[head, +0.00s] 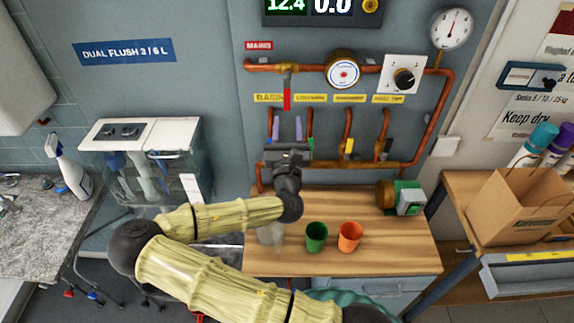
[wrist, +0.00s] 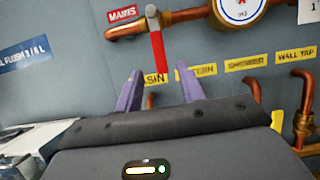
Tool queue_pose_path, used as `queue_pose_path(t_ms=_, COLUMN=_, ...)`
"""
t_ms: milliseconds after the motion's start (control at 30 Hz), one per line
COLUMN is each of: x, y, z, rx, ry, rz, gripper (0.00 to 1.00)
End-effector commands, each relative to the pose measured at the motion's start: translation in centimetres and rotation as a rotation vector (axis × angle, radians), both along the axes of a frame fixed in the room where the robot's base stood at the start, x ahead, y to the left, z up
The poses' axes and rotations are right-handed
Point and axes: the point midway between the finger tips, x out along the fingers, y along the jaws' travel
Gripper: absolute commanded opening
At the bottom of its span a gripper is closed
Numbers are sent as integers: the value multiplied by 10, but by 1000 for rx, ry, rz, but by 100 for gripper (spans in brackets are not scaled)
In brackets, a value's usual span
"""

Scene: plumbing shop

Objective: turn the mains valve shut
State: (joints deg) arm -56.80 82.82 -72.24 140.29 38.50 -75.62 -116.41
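The mains valve has a red lever (head: 287,99) that hangs straight down from the horizontal copper pipe, below the red MAINS label (head: 258,45). In the wrist view the lever (wrist: 158,52) is upright in the picture, its lower end between the two fingertips. My gripper (head: 287,119) is just below the lever in the head view. Its two purple fingers point up and stand apart, with nothing held between them. In the wrist view my gripper (wrist: 160,74) is open around the line of the lever; I cannot tell the depth gap.
A round water meter (head: 343,70) and a black knob (head: 404,79) are right of the valve. Several branch pipes with yellow labels (head: 349,98) run below. Green (head: 316,237) and orange (head: 350,237) cups and a green-and-copper device (head: 400,197) stand on the wooden bench (head: 390,255).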

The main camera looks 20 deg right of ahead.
Motion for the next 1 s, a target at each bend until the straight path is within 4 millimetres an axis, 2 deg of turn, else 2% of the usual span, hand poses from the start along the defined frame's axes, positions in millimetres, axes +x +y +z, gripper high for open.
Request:
queue_pose_path(t_ms=33, x=-7, y=3, z=-6, rx=-3, ry=1, rz=0, gripper=39)
queue_pose_path(t_ms=267, x=-35, y=12, z=-18, rx=-2, ry=2, rz=0, gripper=39)
queue_pose_path(t_ms=333, x=-36, y=13, z=-12, rx=-2, ry=1, rz=1, gripper=39)
queue_pose_path(t_ms=667, x=-41, y=19, z=-15, rx=-2, ry=3, rz=7, gripper=39)
queue_pose_path(t_ms=1000, x=-55, y=20, z=-19, rx=-2, ry=3, rz=3, gripper=39)
